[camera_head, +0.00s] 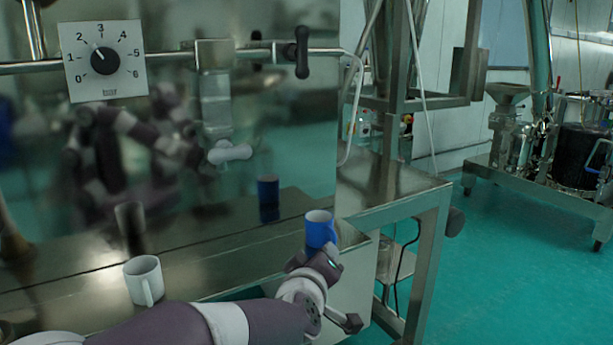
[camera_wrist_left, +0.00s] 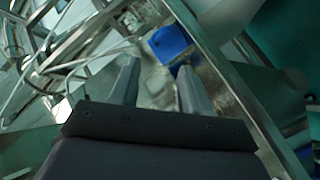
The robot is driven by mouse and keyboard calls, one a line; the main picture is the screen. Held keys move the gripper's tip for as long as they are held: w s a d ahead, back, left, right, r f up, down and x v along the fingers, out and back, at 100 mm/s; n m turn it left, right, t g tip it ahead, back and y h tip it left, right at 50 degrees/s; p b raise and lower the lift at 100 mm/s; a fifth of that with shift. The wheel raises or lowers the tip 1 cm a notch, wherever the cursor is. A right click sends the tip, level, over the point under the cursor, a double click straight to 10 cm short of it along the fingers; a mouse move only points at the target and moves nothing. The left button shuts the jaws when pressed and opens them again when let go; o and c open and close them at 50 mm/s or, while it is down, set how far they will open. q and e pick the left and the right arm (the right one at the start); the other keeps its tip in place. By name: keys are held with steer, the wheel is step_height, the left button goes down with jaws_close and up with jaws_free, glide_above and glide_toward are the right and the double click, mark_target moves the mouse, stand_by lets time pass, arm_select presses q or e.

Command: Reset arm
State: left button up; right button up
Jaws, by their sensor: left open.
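My left arm comes in along the bottom of the head view, and its left gripper (camera_head: 322,258) is just below and in front of a blue mug (camera_head: 320,229). The mug stands upright near the right end of the steel ledge. In the left wrist view the left gripper (camera_wrist_left: 160,67) has its two fingers apart with nothing between them. The blue mug (camera_wrist_left: 168,43) shows just beyond the fingertips, apart from them as far as I can tell. My right gripper is not in view.
A white mug (camera_head: 144,280) stands on the ledge to the left, close behind my left arm. A steel table (camera_head: 390,190) stands right of the blue mug.

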arm_select(q)
steer(key=s+a+f+m+g, duration=0.3)
steer(key=s+f+m+g, duration=0.15)
steer(key=s+f, duration=0.35)
steer(key=s+a+f+m+g, duration=0.3)
steer(key=s+a+f+g, duration=0.15)
steer(key=f, duration=0.55)
steer(key=s+a+f+g+y, duration=0.3)
steer(key=s+a+f+g, duration=0.2)
steer(key=s+a, duration=0.65)
step_height(320, 180, up, 16)
steer(key=d+p, duration=0.1)
steer(key=p, duration=1.5)
steer(key=shift+s+d, duration=0.3)
steer(key=shift+s, duration=0.05)
